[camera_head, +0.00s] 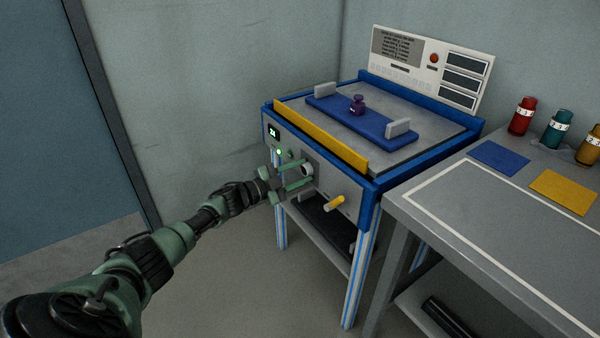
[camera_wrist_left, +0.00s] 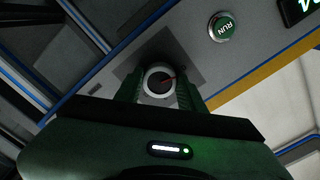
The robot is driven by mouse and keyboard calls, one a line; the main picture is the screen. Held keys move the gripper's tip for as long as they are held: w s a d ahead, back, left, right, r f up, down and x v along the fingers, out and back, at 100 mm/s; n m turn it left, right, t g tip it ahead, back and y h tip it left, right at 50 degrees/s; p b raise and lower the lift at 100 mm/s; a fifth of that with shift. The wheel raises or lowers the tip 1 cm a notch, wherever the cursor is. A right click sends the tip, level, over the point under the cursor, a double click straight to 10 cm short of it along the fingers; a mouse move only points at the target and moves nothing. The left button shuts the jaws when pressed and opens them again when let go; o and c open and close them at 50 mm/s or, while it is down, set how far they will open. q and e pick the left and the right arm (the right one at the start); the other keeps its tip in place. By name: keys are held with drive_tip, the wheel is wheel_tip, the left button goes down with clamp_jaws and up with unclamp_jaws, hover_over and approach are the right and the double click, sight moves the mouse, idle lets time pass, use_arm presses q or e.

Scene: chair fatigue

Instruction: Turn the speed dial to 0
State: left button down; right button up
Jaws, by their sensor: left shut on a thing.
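The speed dial (camera_head: 307,170) is a round light-rimmed knob on the front panel of the blue-framed machine (camera_head: 373,187). My left gripper (camera_head: 300,176) reaches it from the left, with its green fingers on either side, and is shut on the dial. Any numbers around the dial are too small or hidden to read. My right gripper is not in view.
A small lit green display (camera_head: 273,131) and a green button sit left of the dial; the wrist view shows a RUN button (camera_wrist_left: 222,27). A yellow handle (camera_head: 336,203) sticks out to the right. A grey table (camera_head: 480,240) with coloured bottles stands at the right.

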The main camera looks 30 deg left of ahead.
use_arm(q)
drive_tip(key=c, duration=0.9)
unclamp_jaws()
drive_tip(key=shift+o, duration=0.2)
drive_tip(key=shift+s+a, duration=0.1)
drive_tip(key=shift+s+a+f, duration=0.1)
drive_tip(key=shift+s, duration=0.2)
drive_tip(key=p+v, duration=0.1)
drive_tip(key=v, duration=0.6)
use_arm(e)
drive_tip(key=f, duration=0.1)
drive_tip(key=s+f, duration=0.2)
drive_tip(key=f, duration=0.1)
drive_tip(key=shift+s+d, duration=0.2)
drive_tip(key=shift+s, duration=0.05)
